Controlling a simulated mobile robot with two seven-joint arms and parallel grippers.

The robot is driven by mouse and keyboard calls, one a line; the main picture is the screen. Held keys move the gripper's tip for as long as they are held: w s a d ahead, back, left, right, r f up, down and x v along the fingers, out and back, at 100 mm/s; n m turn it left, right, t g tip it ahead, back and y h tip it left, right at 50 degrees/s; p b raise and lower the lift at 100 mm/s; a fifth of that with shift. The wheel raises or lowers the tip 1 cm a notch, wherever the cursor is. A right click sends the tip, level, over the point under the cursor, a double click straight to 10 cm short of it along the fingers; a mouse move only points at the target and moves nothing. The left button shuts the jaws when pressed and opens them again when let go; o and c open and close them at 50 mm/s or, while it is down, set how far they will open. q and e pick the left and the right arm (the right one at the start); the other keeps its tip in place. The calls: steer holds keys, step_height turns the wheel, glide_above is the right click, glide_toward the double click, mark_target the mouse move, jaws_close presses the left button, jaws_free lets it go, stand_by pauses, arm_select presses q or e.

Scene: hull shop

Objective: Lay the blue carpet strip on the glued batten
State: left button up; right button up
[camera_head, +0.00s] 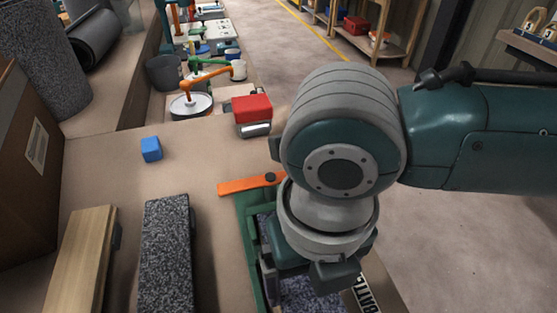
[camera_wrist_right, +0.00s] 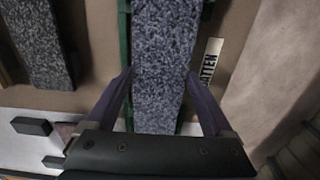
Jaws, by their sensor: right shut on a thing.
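The blue carpet strip, speckled blue-grey, shows between my right gripper's fingers in the wrist view (camera_wrist_right: 163,60); part of it shows below the wrist in the head view (camera_head: 312,291). My right gripper (camera_wrist_right: 160,76) is shut on the strip, one finger along each long side. The strip lies lengthwise over the green frame (camera_head: 243,222) near a "BATTEN" label (camera_head: 367,296). The glued batten is hidden beneath it, and I cannot tell whether they touch. My left gripper is not in view.
A bare wooden piece (camera_head: 82,262) and a dark speckled strip (camera_head: 166,252) lie left of the frame. An orange bar (camera_head: 247,186) crosses the frame's far end. A blue block (camera_head: 151,149) and a red-topped tool (camera_head: 252,111) stand farther back. The bench between them is clear.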

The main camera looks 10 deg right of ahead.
steer(key=shift+f, duration=0.15)
steer(key=o, duration=1.1)
step_height(320, 180, up, 7)
steer(key=p, duration=0.7)
steer(key=shift+p, duration=0.35)
